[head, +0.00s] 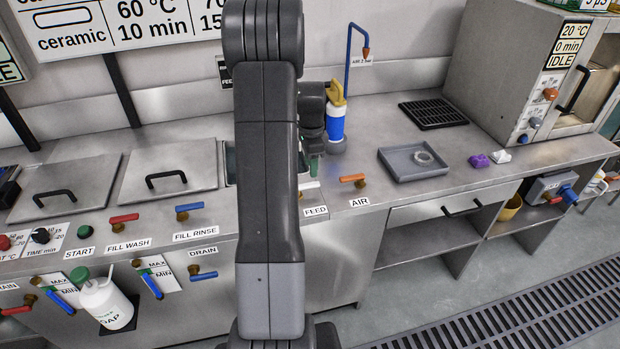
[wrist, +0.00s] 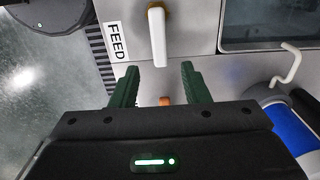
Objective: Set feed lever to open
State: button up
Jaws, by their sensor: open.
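The feed lever (wrist: 157,38) is a white handle on a brass-coloured pivot in the wrist view, beside the FEED label (wrist: 116,42). It points down the picture, its free end just ahead of my fingertips. My gripper (wrist: 156,70) is open, with its two green fingers apart on either side of the lever's line. I cannot tell whether they touch it; nothing is seen held.
An orange-handled AIR lever (head: 353,179) stands right of the FEED label. A blue and yellow bottle (head: 336,120) stands behind my gripper. A grey tray (head: 414,171) lies to the right. Red and blue fill levers (head: 124,219) are left of my arm.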

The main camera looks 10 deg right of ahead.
aim_at(311, 183)
notch_tip(311, 183, down, 6)
jog(key=shift+f+p, duration=0.25)
jog(key=shift+p, duration=0.05)
grip_shut()
